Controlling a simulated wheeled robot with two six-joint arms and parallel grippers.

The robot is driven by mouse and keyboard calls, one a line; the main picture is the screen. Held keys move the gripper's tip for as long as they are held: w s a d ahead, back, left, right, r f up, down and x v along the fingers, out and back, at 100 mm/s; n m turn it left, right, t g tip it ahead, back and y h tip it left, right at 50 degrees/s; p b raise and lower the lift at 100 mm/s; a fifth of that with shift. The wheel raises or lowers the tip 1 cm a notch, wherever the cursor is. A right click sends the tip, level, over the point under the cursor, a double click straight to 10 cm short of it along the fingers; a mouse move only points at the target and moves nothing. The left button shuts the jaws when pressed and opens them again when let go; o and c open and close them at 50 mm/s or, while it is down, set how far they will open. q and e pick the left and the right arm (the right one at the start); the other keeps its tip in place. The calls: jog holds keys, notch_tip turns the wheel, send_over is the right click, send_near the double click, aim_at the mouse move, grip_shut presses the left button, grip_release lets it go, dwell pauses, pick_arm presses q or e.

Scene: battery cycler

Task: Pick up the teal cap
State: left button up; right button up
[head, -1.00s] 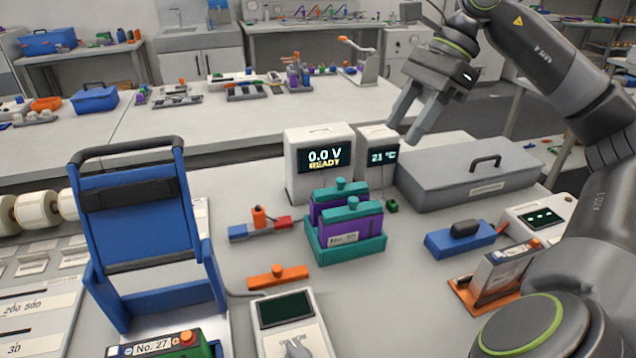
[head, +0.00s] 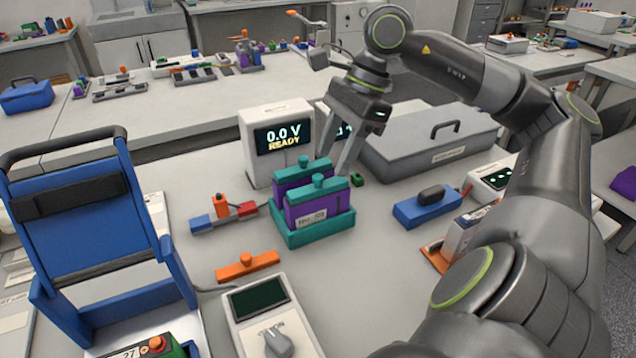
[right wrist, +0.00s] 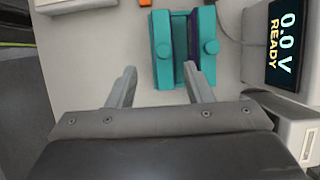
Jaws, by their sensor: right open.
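Two purple blocks stand upright in a teal tray (head: 290,236) in the head view. The front block carries a teal cap (head: 322,186) and a label. The rear block carries another teal cap (head: 308,163). In the right wrist view, one teal cap (right wrist: 163,47) is on the left and the other (right wrist: 211,46) on the right. My left gripper is not in view.
A white meter (head: 252,150) reading 0.0 V stands behind the tray. A grey lidded case (head: 410,150) is at the back right, a blue block (head: 420,211) at the right. An orange bar (head: 247,268) and a handheld meter (head: 280,335) lie in front. A blue stand (head: 85,240) is at left.

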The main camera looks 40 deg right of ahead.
aim_at(324, 184)
jog(key=shift+w+p+x, duration=0.1)
jog(key=shift+p+x, duration=0.2)
jog(key=shift+x, duration=1.05)
jog(key=shift+w+p+x, duration=0.15)
jog(key=shift+p+x, duration=0.15)
jog(key=shift+x, duration=1.05)
grip_shut()
